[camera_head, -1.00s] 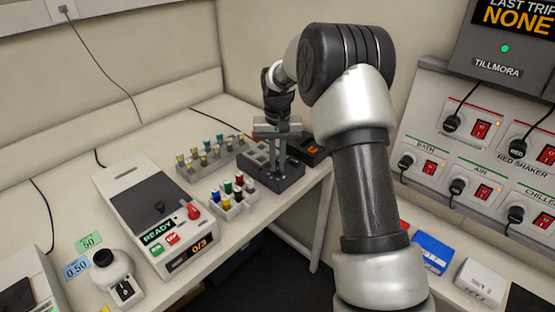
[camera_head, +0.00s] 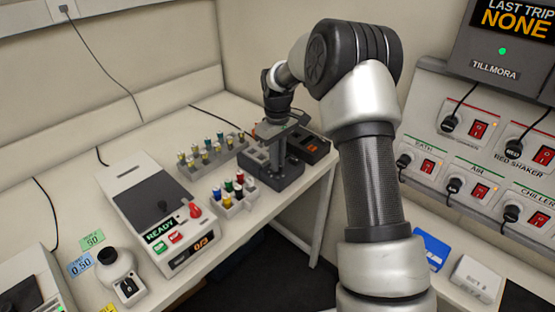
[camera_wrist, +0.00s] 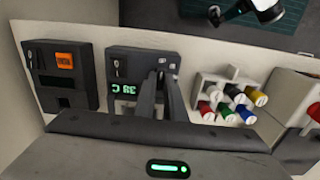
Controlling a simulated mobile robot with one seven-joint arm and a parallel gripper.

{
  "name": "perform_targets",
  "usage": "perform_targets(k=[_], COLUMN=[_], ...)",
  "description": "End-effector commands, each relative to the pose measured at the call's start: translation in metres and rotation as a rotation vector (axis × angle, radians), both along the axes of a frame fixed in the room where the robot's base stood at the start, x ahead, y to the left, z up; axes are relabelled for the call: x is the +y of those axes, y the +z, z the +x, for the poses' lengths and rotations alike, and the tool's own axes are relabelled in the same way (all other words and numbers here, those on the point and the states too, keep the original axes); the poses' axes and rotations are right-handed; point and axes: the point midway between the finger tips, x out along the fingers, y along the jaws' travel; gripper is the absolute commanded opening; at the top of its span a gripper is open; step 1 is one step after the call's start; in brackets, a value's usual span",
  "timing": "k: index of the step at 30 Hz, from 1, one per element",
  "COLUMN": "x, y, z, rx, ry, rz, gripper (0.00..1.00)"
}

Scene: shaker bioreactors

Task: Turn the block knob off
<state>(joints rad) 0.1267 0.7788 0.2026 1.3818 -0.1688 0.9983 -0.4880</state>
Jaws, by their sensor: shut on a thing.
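The dark grey block unit (camera_head: 285,181) stands near the right edge of the bench in the head view. In the wrist view the block unit (camera_wrist: 116,58) shows a lit green readout (camera_wrist: 124,90), partly covered by my fingers. My gripper (camera_head: 278,162) reaches down onto the unit from above. In the wrist view the fingers of my gripper (camera_wrist: 161,76) are close together beside the readout, shut on the block knob. The knob itself is hidden by the fingertips, so its setting cannot be seen.
A dark unit with an orange label (camera_wrist: 64,60) stands beside the block. A small rack of coloured-cap vials (camera_head: 234,207) is close on the other side. A white device reading READY (camera_head: 150,205) is further left. A switch panel (camera_head: 460,150) is on the right wall.

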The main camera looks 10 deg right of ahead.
Motion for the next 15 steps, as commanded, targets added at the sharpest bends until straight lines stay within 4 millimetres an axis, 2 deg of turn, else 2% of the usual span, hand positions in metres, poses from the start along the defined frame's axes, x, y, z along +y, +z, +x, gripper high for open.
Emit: perform_targets(k=[15], x=[0.0002], y=[0.0008], z=[0.0007], rx=[-0.002], ry=[0.047], rz=[0.0], gripper=[0.0])
